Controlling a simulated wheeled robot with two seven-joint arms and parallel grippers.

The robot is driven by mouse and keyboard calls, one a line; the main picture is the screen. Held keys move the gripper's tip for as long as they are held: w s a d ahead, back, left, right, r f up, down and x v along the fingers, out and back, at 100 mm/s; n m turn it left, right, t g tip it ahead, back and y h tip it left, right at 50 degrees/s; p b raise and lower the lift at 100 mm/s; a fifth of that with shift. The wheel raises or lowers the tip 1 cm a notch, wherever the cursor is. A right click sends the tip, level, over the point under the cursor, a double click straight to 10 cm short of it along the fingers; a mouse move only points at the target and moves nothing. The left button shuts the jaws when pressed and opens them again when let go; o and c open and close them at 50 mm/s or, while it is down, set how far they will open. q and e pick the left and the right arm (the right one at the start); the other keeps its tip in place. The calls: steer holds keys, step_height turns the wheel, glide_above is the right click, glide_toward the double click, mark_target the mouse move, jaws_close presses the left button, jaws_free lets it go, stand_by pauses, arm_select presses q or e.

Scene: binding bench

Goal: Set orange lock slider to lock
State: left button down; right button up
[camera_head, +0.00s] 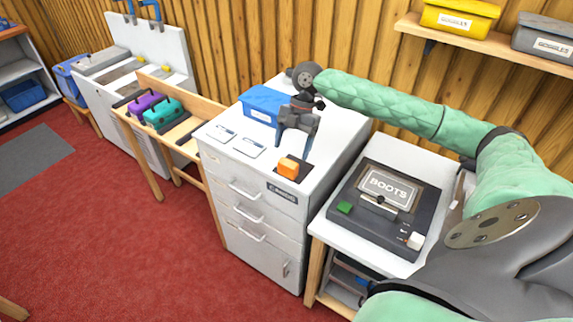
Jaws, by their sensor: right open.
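The orange lock slider (288,168) is a small block on a dark plate (303,171) near the front right corner of the white drawer cabinet's top (331,143). I cannot read from here which end of the plate is lock. My right gripper (294,148) reaches in from the right and points down over the cabinet top. Its jaws are open and empty, just above and behind the slider in the picture. I see no clear contact between them. My left gripper is not in view.
A blue bin (262,103) stands behind the gripper, and two white cards (249,147) lie left of the slider. A wooden stand with purple and teal cases (160,112) is at left.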

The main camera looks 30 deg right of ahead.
mark_target(289, 162)
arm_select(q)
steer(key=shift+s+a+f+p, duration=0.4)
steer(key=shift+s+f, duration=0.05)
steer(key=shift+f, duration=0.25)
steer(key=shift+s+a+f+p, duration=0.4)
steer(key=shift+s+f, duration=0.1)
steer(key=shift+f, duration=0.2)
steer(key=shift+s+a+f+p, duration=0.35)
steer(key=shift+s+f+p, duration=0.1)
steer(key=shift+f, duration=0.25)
arm_select(e)
steer(key=shift+s+x, duration=0.1)
steer(key=shift+x, duration=1.6)
steer(key=shift+s+x, duration=0.15)
steer(key=shift+x, duration=1.55)
